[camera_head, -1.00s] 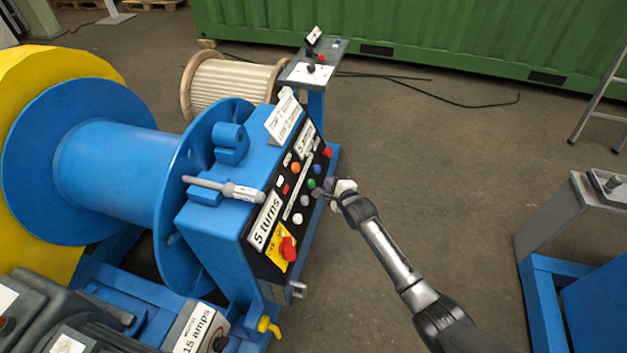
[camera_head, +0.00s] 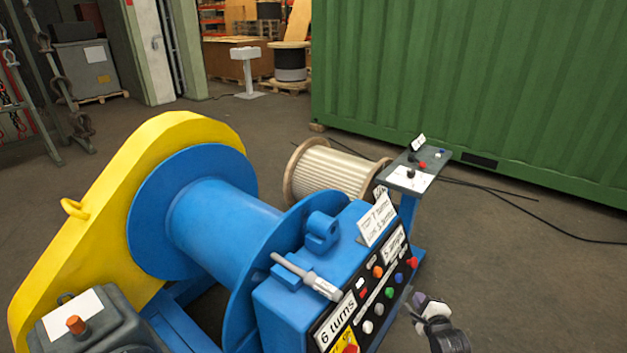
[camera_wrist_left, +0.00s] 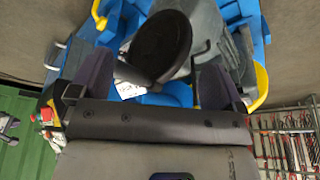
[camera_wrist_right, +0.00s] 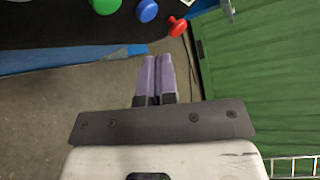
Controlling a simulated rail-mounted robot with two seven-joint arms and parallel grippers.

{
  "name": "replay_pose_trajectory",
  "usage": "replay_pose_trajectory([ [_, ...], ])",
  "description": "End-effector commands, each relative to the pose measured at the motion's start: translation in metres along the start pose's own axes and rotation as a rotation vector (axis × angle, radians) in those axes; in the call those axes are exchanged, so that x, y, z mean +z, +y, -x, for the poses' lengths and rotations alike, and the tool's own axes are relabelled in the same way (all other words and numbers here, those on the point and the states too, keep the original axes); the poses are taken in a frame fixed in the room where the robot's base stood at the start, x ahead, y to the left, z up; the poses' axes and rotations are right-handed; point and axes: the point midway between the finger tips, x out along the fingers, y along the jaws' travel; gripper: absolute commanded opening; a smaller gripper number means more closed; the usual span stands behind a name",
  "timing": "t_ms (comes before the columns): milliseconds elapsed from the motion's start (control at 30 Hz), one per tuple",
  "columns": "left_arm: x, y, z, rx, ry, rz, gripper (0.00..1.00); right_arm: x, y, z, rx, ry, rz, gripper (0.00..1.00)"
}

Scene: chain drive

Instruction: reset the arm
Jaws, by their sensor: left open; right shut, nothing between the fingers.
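My right gripper (camera_head: 416,304) is at the lower right of the head view, just right of the control panel with its coloured buttons (camera_head: 389,292). In the right wrist view its two purple fingers (camera_wrist_right: 156,78) are together with nothing between them. A green button (camera_wrist_right: 105,5), a blue button (camera_wrist_right: 147,10) and a red button (camera_wrist_right: 178,26) lie beyond the fingertips, apart from them. My left gripper (camera_wrist_left: 152,85) shows only in the left wrist view, fingers wide apart. A dark round part (camera_wrist_left: 160,45) shows between them; I cannot tell its distance.
The blue winch drum (camera_head: 220,225) with its yellow guard (camera_head: 75,235) fills the left and middle. A rope spool (camera_head: 335,170) and a small pedestal panel (camera_head: 425,160) stand behind. A green container (camera_head: 480,90) closes the back right.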

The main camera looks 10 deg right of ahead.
Motion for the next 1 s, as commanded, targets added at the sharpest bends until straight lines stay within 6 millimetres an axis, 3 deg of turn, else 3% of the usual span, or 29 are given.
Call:
replay_pose_trajectory([
  [167,0.000,0.001,0.000,0.003,0.001,0.004,0.95,-0.001,0.002,0.000,0.011,0.004,0.152,0.00],
  [433,-0.001,0.004,0.000,0.010,0.002,0.013,0.95,-0.014,0.034,0.009,0.294,0.010,0.828,0.00],
  [567,-0.001,0.004,0.000,0.010,0.002,0.013,0.95,0.001,0.022,0.024,0.411,-0.061,1.214,0.00],
  [667,-0.001,0.004,0.000,0.010,0.002,0.012,0.95,0.024,0.003,0.044,0.472,-0.139,1.518,0.00],
  [767,-0.001,0.003,0.002,0.008,0.001,0.011,0.95,0.060,-0.019,0.077,0.507,-0.235,1.824,0.00],
  [800,-0.002,0.003,0.004,0.008,0.000,0.010,0.95,0.073,-0.021,0.097,0.525,-0.280,1.926,0.00],
  [867,-0.004,0.002,0.009,0.007,0.001,0.009,0.95,0.090,-0.020,0.129,0.549,-0.344,2.048,0.00],
  [1000,-0.009,0.000,0.026,0.004,0.002,0.005,0.95,0.121,-0.005,0.216,0.583,-0.467,2.166,0.00],
])
